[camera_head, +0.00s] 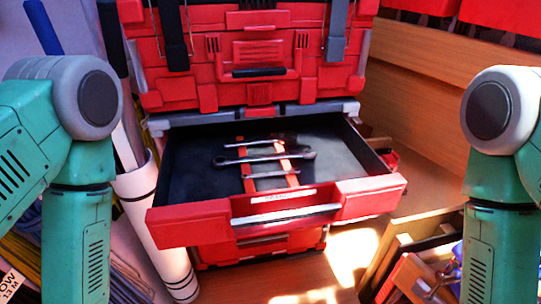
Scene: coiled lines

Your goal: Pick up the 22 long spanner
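A drawer (335,148) of the red tool chest is pulled open in the middle of the view. Several spanners lie across red strips on its dark floor. The longest-looking spanner (264,157) lies in the middle, nearly left to right, with its larger end at the right. A smaller spanner (270,174) lies in front of it, and another (252,142) lies behind it. No size marking is readable, so I cannot tell which is the 22. My green arms show at the left and right edges. Both grippers are out of view.
The red tool chest (260,62) rises behind the drawer. The drawer's red front (285,208) has a pale handle. A white rolled tube (150,225) stands close to its left. Wooden boards (435,105) stand at the right, and items clutter the lower right.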

